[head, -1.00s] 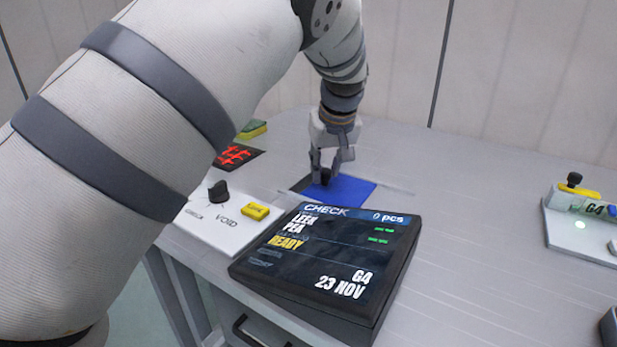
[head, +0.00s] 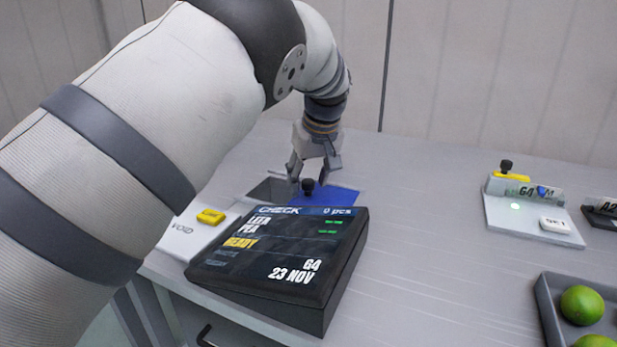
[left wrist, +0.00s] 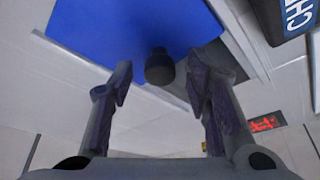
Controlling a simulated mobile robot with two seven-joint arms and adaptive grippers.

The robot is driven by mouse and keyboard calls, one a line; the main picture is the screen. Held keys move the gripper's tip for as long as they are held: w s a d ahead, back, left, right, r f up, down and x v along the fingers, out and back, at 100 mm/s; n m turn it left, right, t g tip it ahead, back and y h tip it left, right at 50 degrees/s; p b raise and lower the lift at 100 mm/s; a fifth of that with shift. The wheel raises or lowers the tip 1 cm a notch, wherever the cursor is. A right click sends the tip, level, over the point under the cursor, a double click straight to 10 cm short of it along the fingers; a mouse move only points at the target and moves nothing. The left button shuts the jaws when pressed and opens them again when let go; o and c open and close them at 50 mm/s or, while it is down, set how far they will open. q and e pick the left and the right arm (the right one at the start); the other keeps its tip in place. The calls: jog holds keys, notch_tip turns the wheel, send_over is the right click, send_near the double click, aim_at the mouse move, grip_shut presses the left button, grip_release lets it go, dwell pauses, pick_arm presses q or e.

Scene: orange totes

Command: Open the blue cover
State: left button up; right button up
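The blue cover (head: 340,196) lies flat on the table behind the screen box, with a dark opening (head: 268,188) at its left. A black knob (head: 307,186) stands on the cover near its left side. My left gripper (head: 312,178) is open just above the knob, fingers apart on either side and holding nothing. My right gripper is not in view.
A tilted screen box (head: 280,255) reading CHECK stands in front of the cover. A white panel with a yellow VOID button (head: 211,216) is left of it. At right are a white fixture (head: 530,220) and a grey tray (head: 548,312) with limes. The table between is clear.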

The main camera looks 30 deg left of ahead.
pick_arm(q)
jog(key=shift+r, duration=0.1)
jog(key=v, duration=1.2)
